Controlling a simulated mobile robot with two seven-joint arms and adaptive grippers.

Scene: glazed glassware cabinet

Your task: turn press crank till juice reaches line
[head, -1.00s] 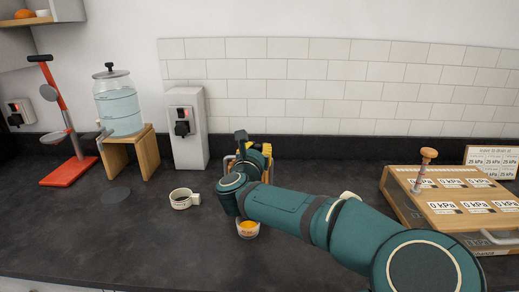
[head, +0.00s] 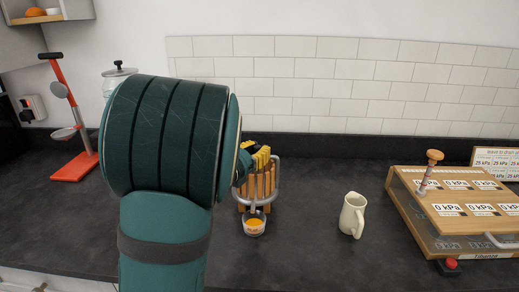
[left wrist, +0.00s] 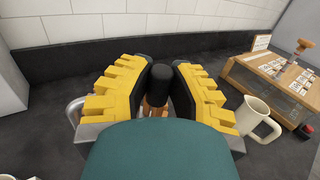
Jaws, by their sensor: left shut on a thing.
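The press (head: 262,188), with wooden slats and a grey metal frame, stands on the dark counter in the middle of the head view. A small cup (head: 254,228) with orange juice sits in front of it under the spout. The line on the cup is too small to read against the juice. My left gripper (head: 254,156) is at the top of the press, partly hidden by my arm. In the left wrist view its yellow fingers (left wrist: 160,92) are shut on the black crank handle (left wrist: 161,84). The rest of the crank is mostly hidden. My right gripper is out of view.
A cream jug (head: 352,215) stands right of the press. A wooden case with kPa labels (head: 450,207) is farther right. A red stand (head: 74,168) and a partly hidden glass dispenser (head: 118,77) are at left. Counter between press and jug is clear.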

